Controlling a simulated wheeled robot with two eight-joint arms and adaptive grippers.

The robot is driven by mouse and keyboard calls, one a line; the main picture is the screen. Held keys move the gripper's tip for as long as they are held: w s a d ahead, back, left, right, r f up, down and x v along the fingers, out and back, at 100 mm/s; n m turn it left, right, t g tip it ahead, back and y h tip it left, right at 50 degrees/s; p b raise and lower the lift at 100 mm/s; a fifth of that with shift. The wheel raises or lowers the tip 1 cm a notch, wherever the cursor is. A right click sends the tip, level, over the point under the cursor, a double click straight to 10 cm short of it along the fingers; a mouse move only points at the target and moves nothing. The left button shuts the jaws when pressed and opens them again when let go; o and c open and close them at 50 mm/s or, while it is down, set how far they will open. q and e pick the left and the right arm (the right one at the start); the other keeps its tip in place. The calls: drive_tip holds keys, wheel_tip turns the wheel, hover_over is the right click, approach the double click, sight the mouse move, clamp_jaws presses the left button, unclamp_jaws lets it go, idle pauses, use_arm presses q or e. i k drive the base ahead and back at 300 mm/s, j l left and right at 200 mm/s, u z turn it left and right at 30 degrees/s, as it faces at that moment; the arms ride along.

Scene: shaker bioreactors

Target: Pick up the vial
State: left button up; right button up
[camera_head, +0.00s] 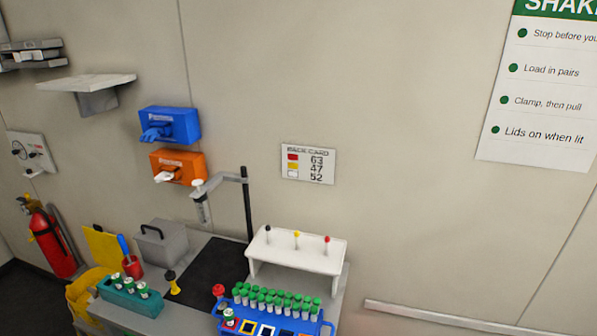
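Several green-capped vials (129,286) stand in a teal rack (150,306) at the left front of the bench. Many smaller green-capped tubes (275,298) stand in rows in a blue rack (217,312) at the bottom centre. One green-and-white capped vial (229,319) sits at the blue rack's front left, beside square coloured slots. I cannot tell which of these is the task's vial. Neither of my grippers is in view.
A white stand (290,258) with coloured pins is behind the blue rack. A black post with a clamp arm (247,205) rises behind a dark mat (212,270). A grey lidded box (160,243), red cup (132,267) and yellow-black item (172,282) stand leftward.

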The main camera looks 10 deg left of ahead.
sight(129, 282)
drive_tip(key=u, duration=1.6)
